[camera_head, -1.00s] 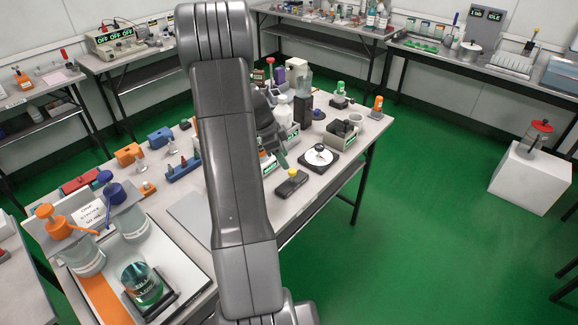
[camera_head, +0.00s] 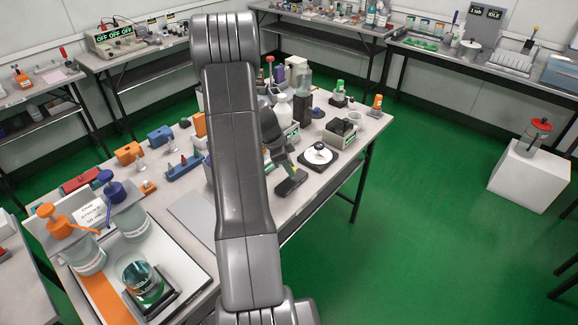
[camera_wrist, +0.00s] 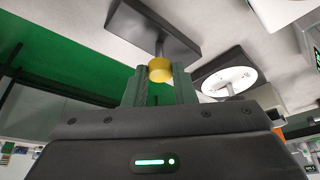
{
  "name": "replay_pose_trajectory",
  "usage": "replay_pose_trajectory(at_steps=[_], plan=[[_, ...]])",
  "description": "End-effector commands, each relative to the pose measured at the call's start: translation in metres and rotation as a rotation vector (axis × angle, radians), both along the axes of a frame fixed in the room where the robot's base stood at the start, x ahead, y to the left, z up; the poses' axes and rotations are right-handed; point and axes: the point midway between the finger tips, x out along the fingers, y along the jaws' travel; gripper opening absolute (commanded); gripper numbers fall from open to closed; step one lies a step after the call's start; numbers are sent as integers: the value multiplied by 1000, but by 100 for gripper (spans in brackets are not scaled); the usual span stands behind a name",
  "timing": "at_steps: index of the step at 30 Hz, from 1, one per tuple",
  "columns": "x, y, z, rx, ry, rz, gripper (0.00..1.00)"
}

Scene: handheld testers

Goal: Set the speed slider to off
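A flat dark block with a yellow knob on a thin post lies near the front edge of the middle table; it looks like the slider. In the head view the block (camera_head: 291,184) shows below my gripper (camera_head: 285,164), and its knob is hidden. In the wrist view the block (camera_wrist: 152,28) and the yellow knob (camera_wrist: 160,70) are clear. My gripper (camera_wrist: 162,80) has its two green fingers apart, one on each side of the knob. I see no firm grip, and contact with the knob is unclear. No speed marking is readable.
A round white dial plate (camera_head: 318,155) on a dark base sits just right of the block; it also shows in the wrist view (camera_wrist: 229,82). Bottles and a dark box (camera_head: 340,132) stand behind. A grey flat plate (camera_head: 192,212) lies left. Green floor is open to the right.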

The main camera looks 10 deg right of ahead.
Motion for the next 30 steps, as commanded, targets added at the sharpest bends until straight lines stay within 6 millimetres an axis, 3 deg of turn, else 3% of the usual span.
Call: replay_pose_trajectory(at_steps=[5,15,26,27,30], plan=[[-2,4,-1,0,-1,0,0],[-24,33,-2,1,-2,2,0],[-28,36,0,1,2,-1,0],[-28,36,0,1,2,-1,30],[-28,36,0,1,2,0,46]])
